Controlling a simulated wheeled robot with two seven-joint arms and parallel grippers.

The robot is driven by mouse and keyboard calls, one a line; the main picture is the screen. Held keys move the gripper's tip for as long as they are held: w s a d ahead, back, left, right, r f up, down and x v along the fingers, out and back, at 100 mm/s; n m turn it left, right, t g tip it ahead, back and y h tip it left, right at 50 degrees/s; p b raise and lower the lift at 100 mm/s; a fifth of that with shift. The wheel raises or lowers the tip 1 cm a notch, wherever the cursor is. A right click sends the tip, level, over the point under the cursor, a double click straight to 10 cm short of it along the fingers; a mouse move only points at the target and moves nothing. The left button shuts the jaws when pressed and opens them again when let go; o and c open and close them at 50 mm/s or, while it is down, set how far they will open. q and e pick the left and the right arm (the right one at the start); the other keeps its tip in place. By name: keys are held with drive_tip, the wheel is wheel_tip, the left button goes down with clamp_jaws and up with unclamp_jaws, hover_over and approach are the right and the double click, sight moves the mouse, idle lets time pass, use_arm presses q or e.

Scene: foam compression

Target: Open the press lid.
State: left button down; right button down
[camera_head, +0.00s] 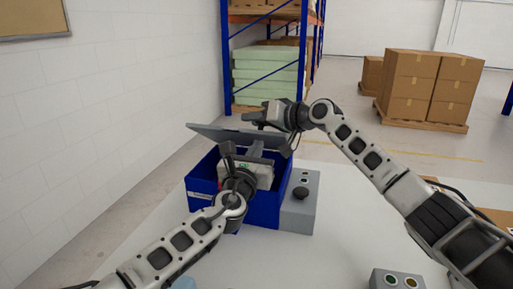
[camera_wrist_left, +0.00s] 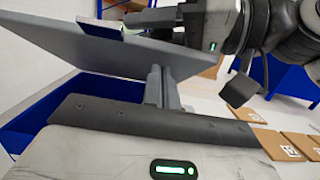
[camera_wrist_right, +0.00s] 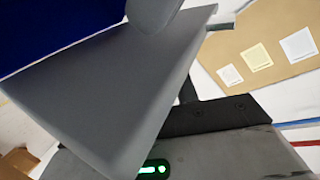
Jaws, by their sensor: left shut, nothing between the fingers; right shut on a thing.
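The press is a blue box (camera_head: 263,207) on the table, and its flat grey lid (camera_head: 220,133) is raised and tilted above the box. The lid also spans the upper left of the left wrist view (camera_wrist_left: 95,50) and much of the right wrist view (camera_wrist_right: 110,85). My right gripper (camera_head: 256,119) is shut on the lid at its right side. The lid hides much of its fingers in the right wrist view. My left gripper (camera_head: 255,149) is shut and empty over the box, below and in front of the lid. Its fingers (camera_wrist_left: 157,86) show together in the left wrist view.
A grey control box with a black knob (camera_head: 301,193) adjoins the right of the press. Another grey box with buttons (camera_head: 396,279) stands at the front right. The white table (camera_head: 335,235) is clear between them. A white wall is at left; shelves and cartons stand behind.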

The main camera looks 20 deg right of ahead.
use_arm(q)
drive_tip(key=shift+w+d+r, duration=0.1)
drive_tip(key=shift+w+r, duration=0.05)
drive_tip(key=shift+r, duration=0.1)
use_arm(e)
drive_tip(key=shift+r, duration=0.1)
